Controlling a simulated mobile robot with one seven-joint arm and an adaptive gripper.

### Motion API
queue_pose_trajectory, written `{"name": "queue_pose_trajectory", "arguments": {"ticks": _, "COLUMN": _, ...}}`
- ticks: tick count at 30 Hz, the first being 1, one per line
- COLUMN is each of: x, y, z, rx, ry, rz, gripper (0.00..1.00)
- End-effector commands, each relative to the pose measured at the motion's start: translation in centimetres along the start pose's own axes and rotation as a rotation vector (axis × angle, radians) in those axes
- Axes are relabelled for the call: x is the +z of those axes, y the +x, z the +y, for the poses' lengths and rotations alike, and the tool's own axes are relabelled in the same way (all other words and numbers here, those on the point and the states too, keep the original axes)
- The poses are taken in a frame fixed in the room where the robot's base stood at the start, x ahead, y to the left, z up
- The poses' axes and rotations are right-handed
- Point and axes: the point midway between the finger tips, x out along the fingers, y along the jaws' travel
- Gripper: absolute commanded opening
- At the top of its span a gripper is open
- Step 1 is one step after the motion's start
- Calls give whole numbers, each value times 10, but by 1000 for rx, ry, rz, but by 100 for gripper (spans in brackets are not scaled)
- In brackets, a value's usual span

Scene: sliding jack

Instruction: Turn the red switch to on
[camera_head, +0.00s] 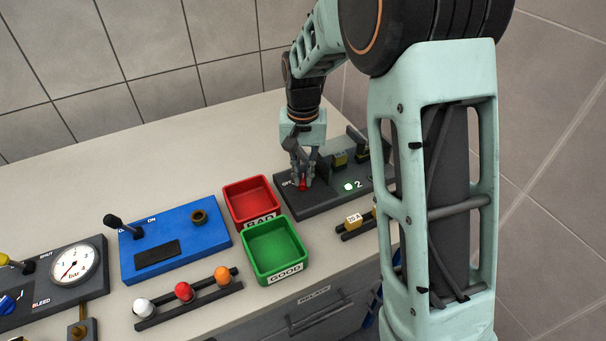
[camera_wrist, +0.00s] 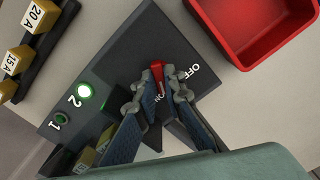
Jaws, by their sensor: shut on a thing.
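The red switch (camera_head: 303,185) is on the dark panel (camera_head: 290,208) at the back right of the bench. In the wrist view the red switch (camera_wrist: 157,68) shows between the fingertips, with the label OFF beside it and another label partly hidden by a finger. My gripper (camera_head: 305,178) is shut on the red switch from above; it also shows in the wrist view (camera_wrist: 162,84). The green lamp marked 2 (camera_wrist: 84,90) is lit, and the lamp marked 1 (camera_wrist: 62,115) looks dim.
A red tray (camera_head: 250,200) and a green tray (camera_head: 274,252) stand just left of the panel. A blue box with a lever (camera_head: 175,238) is further left. A rack with 15 A and 20 A blocks (camera_wrist: 35,45) lies close to the panel.

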Motion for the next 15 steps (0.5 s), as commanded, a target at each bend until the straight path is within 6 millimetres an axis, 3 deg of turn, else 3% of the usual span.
{"name": "queue_pose_trajectory", "arguments": {"ticks": 15, "x": -1, "y": -1, "z": 0, "rx": -1, "ry": 276, "rz": 3, "gripper": 0}}
